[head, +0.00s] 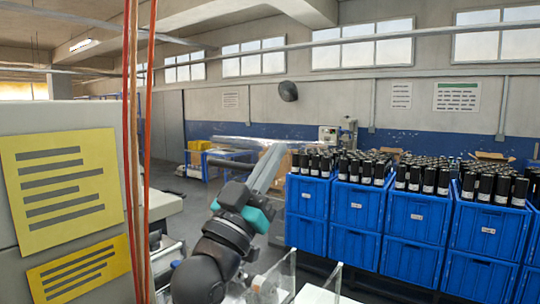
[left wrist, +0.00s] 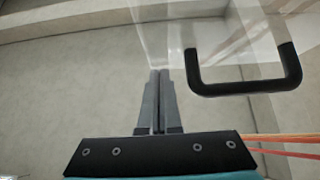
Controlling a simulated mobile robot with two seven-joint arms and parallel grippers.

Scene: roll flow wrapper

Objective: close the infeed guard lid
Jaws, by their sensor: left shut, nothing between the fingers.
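The infeed guard lid is a clear panel (left wrist: 220,35) with a black U-shaped handle (left wrist: 246,88) in the left wrist view. A faint clear edge near my left gripper in the head view may be part of it, so its angle is hard to tell. My left gripper (head: 271,158) is raised at the centre of the head view, its grey fingers pointing up and away. In the left wrist view my left gripper (left wrist: 160,72) is shut and empty, left of the handle and apart from it. The fingertips are close to the clear panel; contact cannot be told. My right gripper is not in view.
Clear upright panels (head: 290,275) stand at the bottom centre. Red-orange lines (head: 133,150) hang in front at left, beside a grey cabinet with yellow signs (head: 62,185). Stacked blue crates (head: 410,220) of black-capped bottles fill the right.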

